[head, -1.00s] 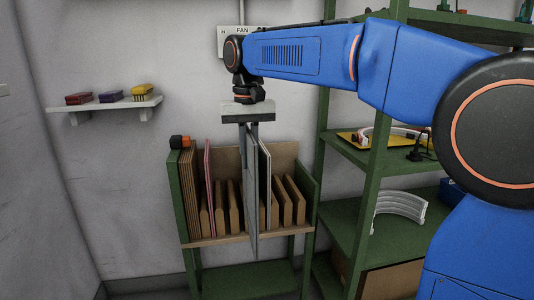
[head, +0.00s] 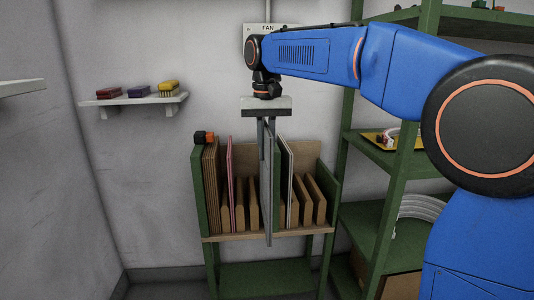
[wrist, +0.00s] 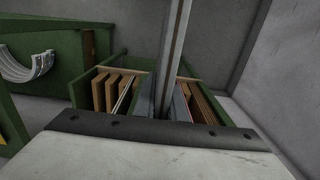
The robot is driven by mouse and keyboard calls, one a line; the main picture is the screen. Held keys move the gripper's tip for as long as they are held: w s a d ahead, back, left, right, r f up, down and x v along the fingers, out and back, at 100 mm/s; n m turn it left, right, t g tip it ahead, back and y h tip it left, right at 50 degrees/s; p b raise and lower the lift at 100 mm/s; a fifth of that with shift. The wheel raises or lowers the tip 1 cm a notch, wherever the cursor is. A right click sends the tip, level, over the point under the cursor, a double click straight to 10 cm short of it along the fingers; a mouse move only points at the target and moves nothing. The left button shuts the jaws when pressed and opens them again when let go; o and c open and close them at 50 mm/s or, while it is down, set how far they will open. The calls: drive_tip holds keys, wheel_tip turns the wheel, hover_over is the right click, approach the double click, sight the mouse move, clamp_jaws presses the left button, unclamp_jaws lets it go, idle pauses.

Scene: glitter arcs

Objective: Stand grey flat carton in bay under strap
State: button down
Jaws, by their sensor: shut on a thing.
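My gripper (head: 267,135) is shut on the upper edge of a grey flat carton (head: 268,205). The carton hangs upright, almost edge-on in the head view. Its lower end overlaps the rack's front rail in the picture and appears to be in front of it. In the wrist view the carton (wrist: 175,45) rises as a narrow grey strip past the rack. The rack (head: 199,195) has green sides and bays between brown dividers (head: 307,208). Brown, pink and white flat pieces stand in some bays. I cannot make out a strap; the carton hides part of the middle bays.
An orange and black block (head: 203,137) sits on the rack's top left corner. A wall shelf (head: 135,104) with small boxes is at left. A green shelving unit (head: 395,200) stands close at right. A sign is on the wall behind my arm.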

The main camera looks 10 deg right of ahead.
drive_tip(key=shift+w, duration=3)
drive_tip(key=w, duration=0.9)
drive_tip(key=shift+w, duration=0.4)
drive_tip(key=w, duration=0.9)
drive_tip(key=shift+f, duration=3.05)
